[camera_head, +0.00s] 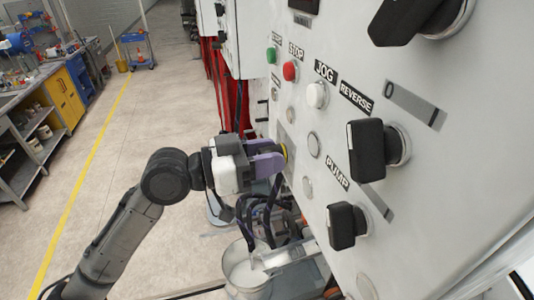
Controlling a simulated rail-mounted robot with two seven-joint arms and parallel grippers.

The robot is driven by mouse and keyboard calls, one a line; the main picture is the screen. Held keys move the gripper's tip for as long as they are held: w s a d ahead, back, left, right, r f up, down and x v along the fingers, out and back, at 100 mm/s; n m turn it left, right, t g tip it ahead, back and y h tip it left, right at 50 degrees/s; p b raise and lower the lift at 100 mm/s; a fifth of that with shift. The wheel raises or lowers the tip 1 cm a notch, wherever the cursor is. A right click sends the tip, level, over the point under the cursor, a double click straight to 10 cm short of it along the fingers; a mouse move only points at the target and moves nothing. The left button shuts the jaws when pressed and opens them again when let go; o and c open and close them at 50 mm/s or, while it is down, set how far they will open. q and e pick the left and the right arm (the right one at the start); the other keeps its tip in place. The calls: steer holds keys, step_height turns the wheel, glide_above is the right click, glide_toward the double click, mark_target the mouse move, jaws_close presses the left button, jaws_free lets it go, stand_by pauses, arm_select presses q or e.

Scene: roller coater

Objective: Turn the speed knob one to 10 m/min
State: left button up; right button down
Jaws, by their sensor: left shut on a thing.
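My left gripper (277,158) has purple fingers and reaches in from the left to the white control panel (455,190). It is shut on a small knob at the panel's left part. Only a yellow bit of this knob (285,150) shows at the fingertips; the rest is hidden by the fingers. I cannot read a speed label or a pointer position on it. My right gripper is not in view.
The panel carries a green button (271,55), a red stop button (290,71), a white jog button (317,95) and black switches, including the reverse switch (367,150) and pump switch (342,226). A bucket (246,272) and hoses stand below.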

arm_select(q)
steer(key=o, duration=0.9)
steer(key=shift+a, duration=0.1)
steer(key=shift+a+f, duration=0.1)
steer(key=shift+a, duration=0.2)
steer(key=shift+b+v, duration=2.6)
steer(key=shift+v, duration=3.95)
steer(key=shift+s, duration=0.15)
